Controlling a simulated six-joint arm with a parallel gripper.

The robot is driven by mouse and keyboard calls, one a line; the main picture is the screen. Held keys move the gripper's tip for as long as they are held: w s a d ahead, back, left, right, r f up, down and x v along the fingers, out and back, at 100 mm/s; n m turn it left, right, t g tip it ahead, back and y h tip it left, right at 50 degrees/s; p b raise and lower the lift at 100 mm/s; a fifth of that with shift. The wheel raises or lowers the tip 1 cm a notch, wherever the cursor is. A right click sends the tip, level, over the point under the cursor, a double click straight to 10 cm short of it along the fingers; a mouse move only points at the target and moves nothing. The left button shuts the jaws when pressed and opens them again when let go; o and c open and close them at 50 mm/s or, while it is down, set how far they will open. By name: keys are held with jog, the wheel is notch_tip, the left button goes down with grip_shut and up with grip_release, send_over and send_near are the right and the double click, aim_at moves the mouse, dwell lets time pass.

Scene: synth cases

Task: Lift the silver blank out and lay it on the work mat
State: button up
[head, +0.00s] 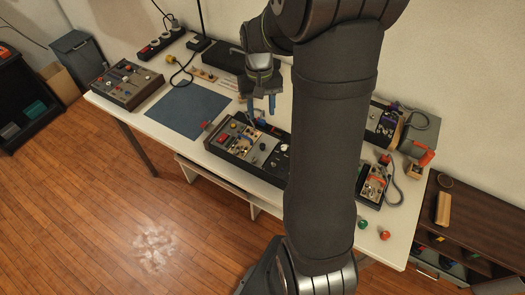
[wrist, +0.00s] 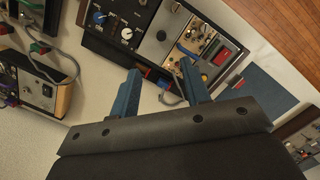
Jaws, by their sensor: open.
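The dark synth case (head: 222,150) lies on the white table below my gripper (head: 261,106). My gripper is open and empty, its two blue fingers apart above the case's back edge. In the wrist view, my gripper (wrist: 160,72) is near a silver-grey panel (wrist: 160,35) with a dark round spot, seated in the case beside an open bay (wrist: 205,50) with wires and circuit parts. I cannot tell for sure whether this panel is the silver blank. The blue work mat (head: 187,110) lies flat and bare to the left of the case; part shows in the wrist view (wrist: 262,90).
Another case (head: 127,85) stands at the table's left end. A power strip (head: 160,43) and cables lie at the back. My arm hides the table's middle right.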

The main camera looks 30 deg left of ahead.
send_over(262, 145)
jog(key=f, duration=0.8)
jog(key=shift+w+f, duration=0.3)
jog(key=shift+f, duration=0.05)
jog(key=shift+s+f, duration=0.15)
jog(key=shift+f, duration=2.5)
grip_shut()
